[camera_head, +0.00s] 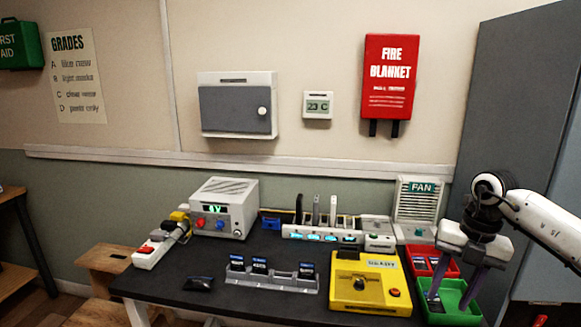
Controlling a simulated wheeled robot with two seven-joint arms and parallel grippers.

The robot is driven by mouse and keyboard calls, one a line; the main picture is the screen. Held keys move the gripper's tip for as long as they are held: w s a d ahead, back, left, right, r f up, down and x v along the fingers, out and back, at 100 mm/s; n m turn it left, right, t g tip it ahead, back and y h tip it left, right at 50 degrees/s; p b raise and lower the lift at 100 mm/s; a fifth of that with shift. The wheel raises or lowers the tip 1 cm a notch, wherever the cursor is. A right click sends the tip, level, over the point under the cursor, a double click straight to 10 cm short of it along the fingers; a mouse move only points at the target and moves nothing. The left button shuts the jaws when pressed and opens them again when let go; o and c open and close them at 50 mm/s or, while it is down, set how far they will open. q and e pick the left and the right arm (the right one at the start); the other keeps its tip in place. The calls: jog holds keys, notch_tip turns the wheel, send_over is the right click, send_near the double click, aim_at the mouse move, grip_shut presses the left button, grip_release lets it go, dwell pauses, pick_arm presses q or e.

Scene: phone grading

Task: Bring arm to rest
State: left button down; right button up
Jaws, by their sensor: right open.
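My right gripper (453,291) hangs at the right end of the dark workbench, with its arm coming in from the right edge. Its two purple-grey fingers are apart and point down over the green tray (462,317). I see nothing held between them. Whether the fingertips are inside the tray or above it is hard to tell. Part of the tray is hidden behind the fingers. A red tray (450,266) with dark items in it sits just behind. My left gripper is not in view.
On the workbench (190,271) stand a yellow tester (350,297), a grey rack (255,278) with several blue-faced items, a charging dock (310,236) with upright phones, a power supply (225,208) and a fan (418,205). A dark cabinet (515,110) stands behind my right arm.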

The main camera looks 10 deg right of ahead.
jog(key=s+a+f+n+y, duration=0.1)
jog(key=a+f+y, duration=0.3)
jog(key=a, duration=0.7)
jog(key=a+f+n+y, duration=0.2)
jog(key=a+f+y, duration=0.15)
jog(key=a, duration=0.75)
jog(key=s+a+r+m+t+y, duration=0.2)
jog(key=a+m+t+y, duration=0.15)
jog(key=a, duration=0.35)
jog(key=s+a+r+m+t+y, duration=0.1)
jog(key=a+m+t+y, duration=0.25)
jog(key=a, duration=0.45)
jog(key=s+d+f+m+t+h, duration=0.4)
jog(key=d+f+m+t+h, duration=0.4)
jog(key=f+m, duration=0.65)
jog(key=s+d+f+m+g+h, duration=0.2)
jog(key=s+f+m+g, duration=0.1)
jog(key=s, duration=0.5)
jog(key=s+d+f+m+g+h, duration=0.3)
jog(key=s+f+m+g, duration=0.1)
jog(key=s+f, duration=0.3)
jog(key=shift+s+d+f+m, duration=0.35)
jog(key=shift+s+m, duration=0.2)
jog(key=shift+m, duration=0.2)
